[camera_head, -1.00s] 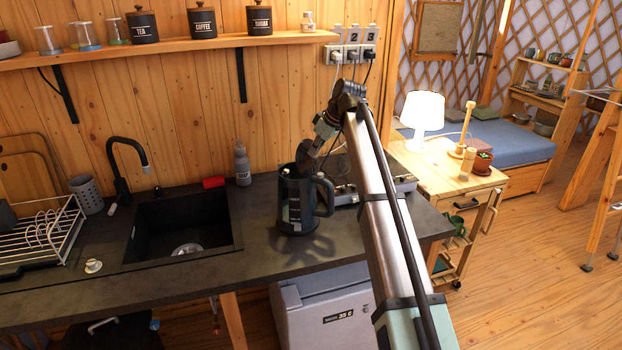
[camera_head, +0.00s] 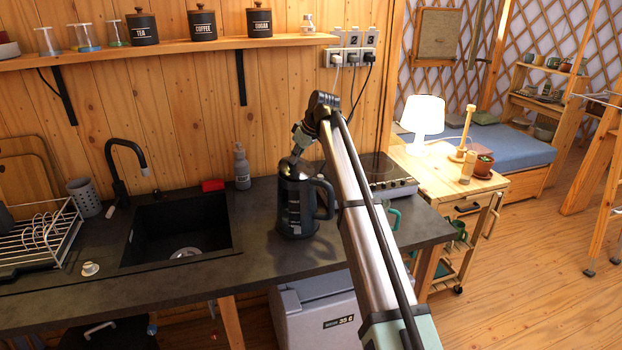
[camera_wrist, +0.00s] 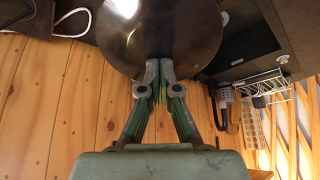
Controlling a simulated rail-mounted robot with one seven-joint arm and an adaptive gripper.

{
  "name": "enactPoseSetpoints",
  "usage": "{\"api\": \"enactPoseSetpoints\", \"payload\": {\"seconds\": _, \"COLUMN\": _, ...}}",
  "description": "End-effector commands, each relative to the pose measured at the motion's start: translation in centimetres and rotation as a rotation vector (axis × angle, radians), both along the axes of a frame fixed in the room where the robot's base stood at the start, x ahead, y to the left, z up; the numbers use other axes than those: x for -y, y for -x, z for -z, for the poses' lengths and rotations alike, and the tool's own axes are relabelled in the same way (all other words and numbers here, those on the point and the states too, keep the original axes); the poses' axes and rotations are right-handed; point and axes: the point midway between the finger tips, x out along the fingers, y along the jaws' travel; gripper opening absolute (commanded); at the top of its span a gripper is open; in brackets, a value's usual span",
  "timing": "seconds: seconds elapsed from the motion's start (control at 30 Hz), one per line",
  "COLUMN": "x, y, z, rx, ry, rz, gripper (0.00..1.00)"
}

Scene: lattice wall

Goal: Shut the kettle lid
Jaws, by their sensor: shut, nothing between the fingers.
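The dark kettle (camera_head: 297,208) stands upright on the counter right of the sink, its handle on the right. Its lid (camera_head: 294,167) looks low over the top; my gripper partly hides it, and I cannot tell whether it is fully shut. In the wrist view a shiny, dark round surface, apparently the lid (camera_wrist: 160,35), fills the top centre. My gripper (camera_wrist: 160,85) is shut and empty, with its fingertips at the near edge of that surface. Contact is not clear. In the head view my gripper (camera_head: 294,157) is at the kettle's top, coming down from above.
The black sink (camera_head: 180,228) and dish rack (camera_head: 40,240) are to the left. A hob (camera_head: 385,178) is to the right. The shelf (camera_head: 180,47) runs above. The counter front left of the kettle is clear.

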Motion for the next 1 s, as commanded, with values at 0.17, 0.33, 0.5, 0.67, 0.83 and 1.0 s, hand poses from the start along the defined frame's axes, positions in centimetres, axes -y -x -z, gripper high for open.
{"api": "enactPoseSetpoints", "payload": {"seconds": 0.17, "x": 0.0, "y": 0.0, "z": 0.0, "rx": 0.0, "ry": 0.0, "rz": 0.0, "gripper": 0.0}}
{"api": "enactPoseSetpoints", "payload": {"seconds": 0.33, "x": 0.0, "y": 0.0, "z": 0.4, "rx": 0.0, "ry": 0.001, "rz": 0.0, "gripper": 0.0}}
{"api": "enactPoseSetpoints", "payload": {"seconds": 0.5, "x": 0.1, "y": 0.0, "z": 1.0, "rx": -0.001, "ry": 0.0, "rz": 0.0, "gripper": 0.0}}
{"api": "enactPoseSetpoints", "payload": {"seconds": 0.67, "x": 0.0, "y": 0.0, "z": 1.3, "rx": 0.0, "ry": 0.001, "rz": 0.0, "gripper": 0.0}}
{"api": "enactPoseSetpoints", "payload": {"seconds": 0.83, "x": 0.0, "y": 0.0, "z": 1.2, "rx": 0.0, "ry": 0.001, "rz": 0.0, "gripper": 0.0}}
{"api": "enactPoseSetpoints", "payload": {"seconds": 1.0, "x": 0.0, "y": 0.0, "z": 1.2, "rx": 0.0, "ry": 0.001, "rz": 0.0, "gripper": 0.0}}
